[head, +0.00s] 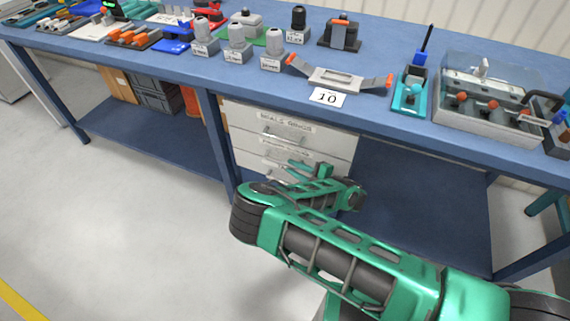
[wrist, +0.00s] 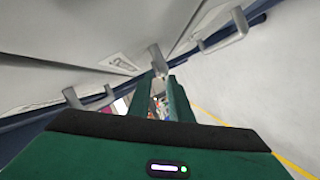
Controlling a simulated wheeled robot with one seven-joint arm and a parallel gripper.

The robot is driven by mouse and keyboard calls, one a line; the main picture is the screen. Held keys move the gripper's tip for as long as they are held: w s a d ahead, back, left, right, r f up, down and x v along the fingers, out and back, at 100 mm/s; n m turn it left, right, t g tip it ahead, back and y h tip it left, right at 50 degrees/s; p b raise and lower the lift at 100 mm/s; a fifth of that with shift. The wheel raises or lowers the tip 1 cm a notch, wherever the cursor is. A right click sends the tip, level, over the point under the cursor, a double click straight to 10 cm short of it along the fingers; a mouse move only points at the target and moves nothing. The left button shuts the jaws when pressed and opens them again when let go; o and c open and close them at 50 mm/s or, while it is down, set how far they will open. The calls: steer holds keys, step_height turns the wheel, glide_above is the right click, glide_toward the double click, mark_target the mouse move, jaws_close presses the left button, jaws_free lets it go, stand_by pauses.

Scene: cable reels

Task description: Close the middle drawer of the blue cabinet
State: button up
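A white drawer cabinet (head: 250,129) stands under the blue workbench in the head view; no blue cabinet body shows. Its top drawer has a label reading like "SEALS RINGS" and a bar handle (head: 283,137). A second labelled drawer front (head: 262,154) is below it, and the lower fronts are partly hidden by my arm. How far any drawer stands out I cannot tell. My green gripper (head: 312,170) is in front of the lower drawer fronts. In the wrist view its fingers (wrist: 160,82) are apart, with a grey handle (wrist: 157,60) near or beyond the tips; contact is unclear.
The blue workbench (head: 385,118) holds tools and fixtures, with a silver handle part (head: 335,77) near its front edge. A bench leg (head: 216,140) stands left of the cabinet. A lower shelf (head: 420,200) lies to the right. The floor (head: 120,220) at left is clear.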

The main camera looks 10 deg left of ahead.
steer(key=v, duration=0.3)
steer(key=shift+s+d, duration=0.2)
steer(key=shift+d, duration=0.1)
stand_by(0.3)
